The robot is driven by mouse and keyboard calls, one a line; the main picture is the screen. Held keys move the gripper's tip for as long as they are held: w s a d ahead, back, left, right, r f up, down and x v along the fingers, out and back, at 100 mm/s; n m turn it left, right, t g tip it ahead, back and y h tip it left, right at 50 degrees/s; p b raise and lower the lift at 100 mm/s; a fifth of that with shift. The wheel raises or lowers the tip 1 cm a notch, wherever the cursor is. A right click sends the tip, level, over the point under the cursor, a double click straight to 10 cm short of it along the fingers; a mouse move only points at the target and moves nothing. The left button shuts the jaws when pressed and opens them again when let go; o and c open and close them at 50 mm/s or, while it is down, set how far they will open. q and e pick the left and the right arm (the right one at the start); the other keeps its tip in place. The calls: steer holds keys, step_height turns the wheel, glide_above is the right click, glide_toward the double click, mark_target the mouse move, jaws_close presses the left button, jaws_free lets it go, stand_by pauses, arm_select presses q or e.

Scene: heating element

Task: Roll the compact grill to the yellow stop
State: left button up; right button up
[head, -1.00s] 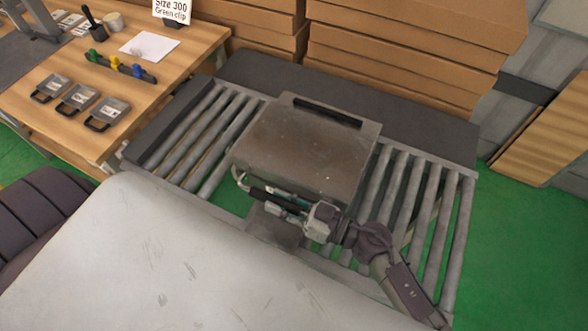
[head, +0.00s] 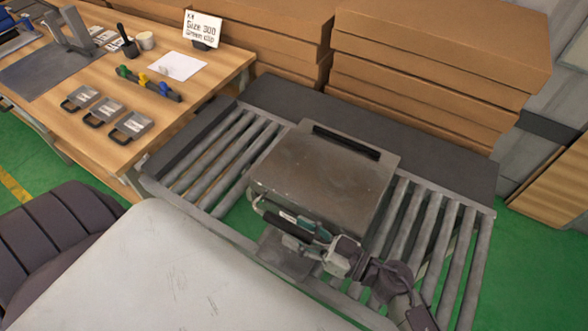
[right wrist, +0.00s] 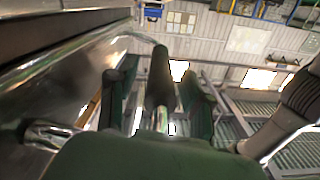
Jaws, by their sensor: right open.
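The compact grill (head: 325,170), a boxy worn metal unit with a dark slot along its far edge, sits on the roller conveyor (head: 432,235), near its middle. A curved handle with a dark grip runs along its near side. My right gripper (head: 287,226) is at this handle, coming from the lower right. In the right wrist view, the dark handle grip (right wrist: 160,78) lies between the two spread fingers, which look apart from it. I cannot make out a yellow stop on the conveyor. My left gripper is not in view.
A wooden table (head: 200,75) at upper left holds a rack with green, yellow and blue clips (head: 148,84), several small metal trays (head: 130,125) and a sign (head: 203,28). Stacked brown boxes (head: 430,50) stand behind the conveyor. Rollers are bare on both sides of the grill.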

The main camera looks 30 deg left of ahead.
steer(key=d, duration=1)
steer(key=shift+w+d, duration=0.2)
